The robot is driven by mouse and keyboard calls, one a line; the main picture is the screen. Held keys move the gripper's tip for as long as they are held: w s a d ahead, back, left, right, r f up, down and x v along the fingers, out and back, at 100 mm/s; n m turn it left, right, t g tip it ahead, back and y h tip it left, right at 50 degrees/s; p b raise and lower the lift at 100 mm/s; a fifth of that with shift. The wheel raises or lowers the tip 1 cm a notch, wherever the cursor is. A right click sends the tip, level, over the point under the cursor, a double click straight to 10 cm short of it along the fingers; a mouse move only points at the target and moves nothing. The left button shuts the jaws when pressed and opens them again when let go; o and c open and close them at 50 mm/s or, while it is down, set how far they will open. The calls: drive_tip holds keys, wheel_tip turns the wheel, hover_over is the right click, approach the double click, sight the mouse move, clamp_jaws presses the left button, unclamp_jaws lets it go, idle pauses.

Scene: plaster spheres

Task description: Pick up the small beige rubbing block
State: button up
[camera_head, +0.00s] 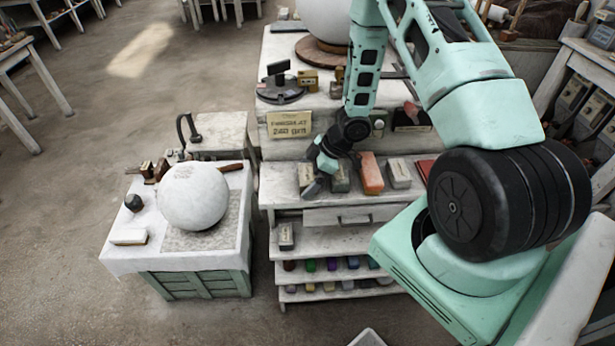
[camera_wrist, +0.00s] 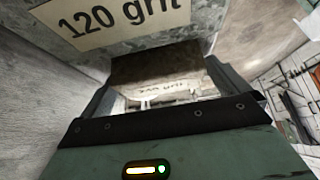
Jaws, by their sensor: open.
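My gripper (camera_head: 320,174) is over the front shelf of the white cabinet, at the left end of a row of blocks. In the wrist view a brownish block face (camera_wrist: 155,68) shows just beyond my open jaws, and I cannot tell how far between them it is. In the head view a small beige-grey block (camera_head: 305,174) stands at the row's left end, close beside my gripper and partly hidden by it. Another pale grey-beige block (camera_head: 399,173) stands farther right. I cannot tell for certain which is the rubbing block.
A dark greenish block (camera_head: 340,180) and an orange block (camera_head: 371,173) stand right of my gripper. A "120 grit" label (camera_wrist: 120,20) is close by in the wrist view. A plaster sphere (camera_head: 194,196) rests on the left table.

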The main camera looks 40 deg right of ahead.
sight(307, 173)
drive_tip(key=c, duration=1.2)
drive_tip(key=shift+o, duration=0.2)
wheel_tip(307, 173, up, 10)
drive_tip(key=o, duration=0.5)
drive_tip(key=c, duration=0.3)
